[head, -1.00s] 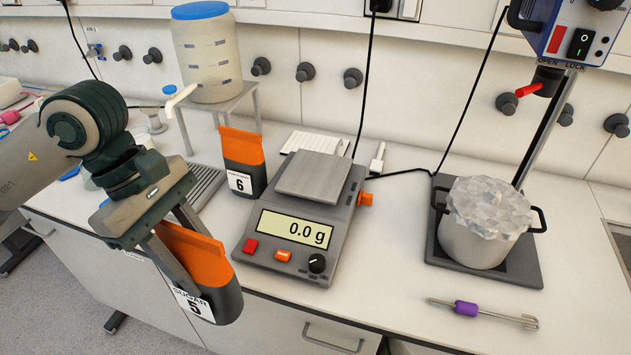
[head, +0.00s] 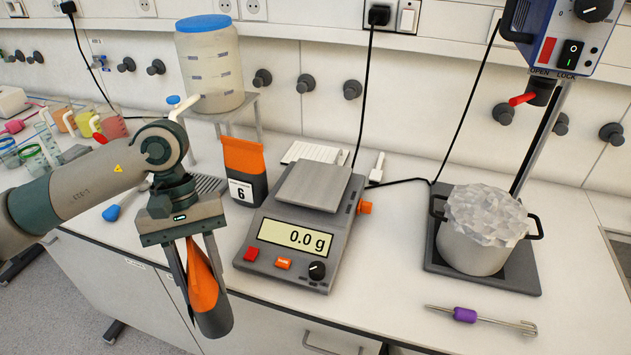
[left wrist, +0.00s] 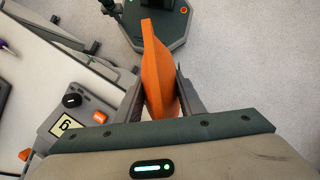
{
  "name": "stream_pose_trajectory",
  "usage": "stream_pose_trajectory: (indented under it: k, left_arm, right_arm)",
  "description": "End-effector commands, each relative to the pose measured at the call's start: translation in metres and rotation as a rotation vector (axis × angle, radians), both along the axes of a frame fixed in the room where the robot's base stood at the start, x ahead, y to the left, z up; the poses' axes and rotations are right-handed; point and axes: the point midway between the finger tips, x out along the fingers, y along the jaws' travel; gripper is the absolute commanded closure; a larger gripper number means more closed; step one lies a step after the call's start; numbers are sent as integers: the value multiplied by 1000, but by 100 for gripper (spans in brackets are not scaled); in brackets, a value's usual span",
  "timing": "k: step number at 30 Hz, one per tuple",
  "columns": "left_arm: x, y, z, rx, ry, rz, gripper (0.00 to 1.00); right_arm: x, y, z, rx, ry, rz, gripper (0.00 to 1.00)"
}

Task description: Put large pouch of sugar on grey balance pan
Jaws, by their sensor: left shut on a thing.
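My left gripper (head: 192,278) is shut on an orange and dark grey pouch of sugar (head: 205,290), held in front of the bench's front edge, left of and lower than the balance. In the earlier head frame its label read SUGAR 5; the label is turned out of sight now. The left wrist view shows the orange pouch (left wrist: 160,68) between both fingers. The grey balance pan (head: 313,186) is empty, on top of the balance (head: 290,235), whose display reads 0.0 g. The balance also shows in the left wrist view (left wrist: 85,112). My right gripper is not in view.
Another orange and grey pouch (head: 243,172), labelled 6, stands just left of the balance. A dispenser tank (head: 210,75) on a stand is behind it. A pot (head: 472,245) on a dark plate and a purple-handled tool (head: 465,315) are at the right.

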Motion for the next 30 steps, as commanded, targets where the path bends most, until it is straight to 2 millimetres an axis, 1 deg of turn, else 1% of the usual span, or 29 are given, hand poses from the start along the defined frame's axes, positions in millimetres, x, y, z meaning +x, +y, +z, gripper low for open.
stream_pose_trajectory:
  k: [3, 6, 12, 30]
  left_arm:
    - [6, 6, -13, 1, 2, -139, 100]
    - [10, 11, -23, 0, 5, -235, 100]
    - [13, 17, -33, -1, 10, -341, 100]
    - [14, 18, -35, -3, 12, -362, 100]
  right_arm:
    - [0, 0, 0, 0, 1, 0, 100]
    - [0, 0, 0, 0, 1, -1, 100]
    - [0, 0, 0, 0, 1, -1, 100]
    - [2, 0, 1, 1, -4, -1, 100]
